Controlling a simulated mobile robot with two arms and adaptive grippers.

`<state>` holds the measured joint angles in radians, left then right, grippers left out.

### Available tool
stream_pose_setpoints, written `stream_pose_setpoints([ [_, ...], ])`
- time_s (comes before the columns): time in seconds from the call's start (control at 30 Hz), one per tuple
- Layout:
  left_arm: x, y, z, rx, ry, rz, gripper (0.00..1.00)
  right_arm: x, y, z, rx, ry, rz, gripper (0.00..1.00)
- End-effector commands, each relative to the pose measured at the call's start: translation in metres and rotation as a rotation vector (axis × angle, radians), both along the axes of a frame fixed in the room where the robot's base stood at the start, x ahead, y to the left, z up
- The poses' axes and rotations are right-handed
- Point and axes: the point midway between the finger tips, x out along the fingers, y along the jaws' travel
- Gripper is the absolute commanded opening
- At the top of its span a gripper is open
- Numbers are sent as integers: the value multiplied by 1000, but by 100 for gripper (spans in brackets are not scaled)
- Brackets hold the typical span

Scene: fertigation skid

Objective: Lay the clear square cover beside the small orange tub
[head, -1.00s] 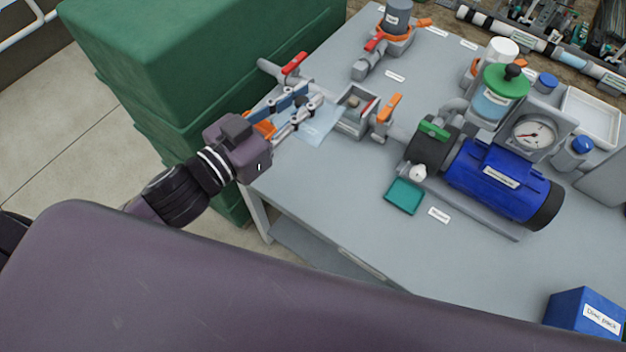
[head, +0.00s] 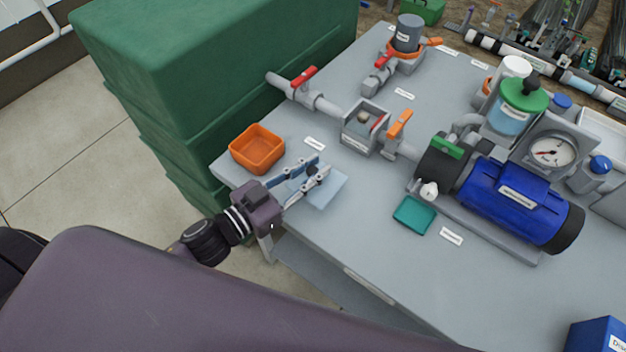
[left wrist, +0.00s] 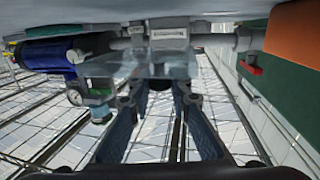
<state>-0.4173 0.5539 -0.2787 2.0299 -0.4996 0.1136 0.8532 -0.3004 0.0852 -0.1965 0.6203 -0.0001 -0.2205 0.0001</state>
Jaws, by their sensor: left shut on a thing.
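The clear square cover (head: 330,193) is a thin, pale see-through plate at the near left part of the grey table. My left gripper (head: 318,169) is shut on it at its edge. In the left wrist view the cover (left wrist: 150,66) shows between and beyond the fingertips (left wrist: 158,92). I cannot tell whether the cover touches the table. The small orange tub (head: 257,150) stands open and empty at the table's left corner, to the left of the gripper and cover. It shows in part in the left wrist view (left wrist: 296,45). My right gripper is out of view.
A grey open box (head: 364,130) on the pipe line stands behind the cover. A teal tray (head: 414,215) and a blue pump (head: 512,200) are to the right. A tall green block (head: 215,75) borders the table's left side. The table's front middle is clear.

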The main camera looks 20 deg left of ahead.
Motion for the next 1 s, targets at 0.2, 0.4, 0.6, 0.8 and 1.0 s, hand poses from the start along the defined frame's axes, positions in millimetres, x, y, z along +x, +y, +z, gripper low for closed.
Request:
stream_pose_setpoints([
  [0.2,0,0,-34,-1,3,3,0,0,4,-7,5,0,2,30],
  [0.4,0,0,-41,1,1,1,0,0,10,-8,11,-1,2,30],
  [0.6,0,0,-42,0,1,1,0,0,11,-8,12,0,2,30],
  [0.8,0,0,-44,0,2,1,30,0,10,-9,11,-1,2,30],
  [1.0,0,0,-44,0,2,1,36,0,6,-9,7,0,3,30],
])
